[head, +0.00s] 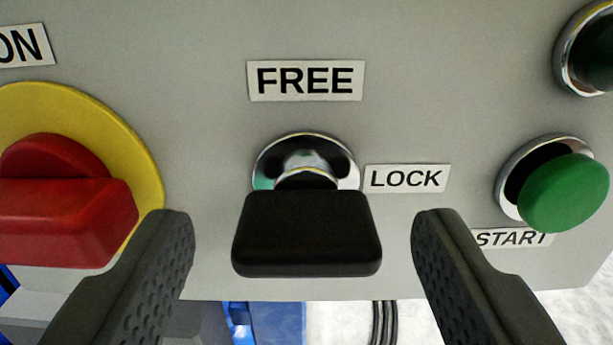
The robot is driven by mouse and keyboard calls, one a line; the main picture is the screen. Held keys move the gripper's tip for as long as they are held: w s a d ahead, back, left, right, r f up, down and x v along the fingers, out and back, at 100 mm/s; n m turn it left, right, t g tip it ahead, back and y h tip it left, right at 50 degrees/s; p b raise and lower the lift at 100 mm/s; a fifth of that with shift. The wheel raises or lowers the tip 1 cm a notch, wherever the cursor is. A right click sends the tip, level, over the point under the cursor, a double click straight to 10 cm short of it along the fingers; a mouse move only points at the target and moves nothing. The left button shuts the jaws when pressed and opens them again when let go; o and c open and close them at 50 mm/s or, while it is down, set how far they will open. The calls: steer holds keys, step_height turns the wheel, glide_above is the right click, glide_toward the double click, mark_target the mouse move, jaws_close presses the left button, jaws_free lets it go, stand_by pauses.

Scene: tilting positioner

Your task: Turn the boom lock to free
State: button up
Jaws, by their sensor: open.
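The boom lock is a black bar handle (306,235) on a chrome collar (307,147), in the middle of the head view. The handle lies level, its long side running left to right, in line with the LOCK label (406,179) on the right rather than the FREE label (306,81) above. My gripper (305,218) is open, with one finger to the left of the handle and one to the right. A gap shows on each side, and neither finger appears to touch it.
A red rotary switch (65,215) on a yellow disc (130,145) is close to my left finger. A green START button (565,195) is right of my right finger, with a dark round fitting (590,50) above it. The grey panel (200,60) ends below the handle.

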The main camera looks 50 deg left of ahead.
steer(key=shift+w+a+f+b, duration=0.15)
steer(key=shift+w+a+b, duration=0.15)
steer(key=shift+a, duration=0.3)
steer(key=shift+w+a, duration=0.25)
steer(key=shift+a, duration=0.05)
steer(key=shift+w+a+b, duration=0.1)
steer(key=shift+w+b, duration=0.3)
steer(key=shift+b, duration=0.1)
steer(key=c, duration=1)
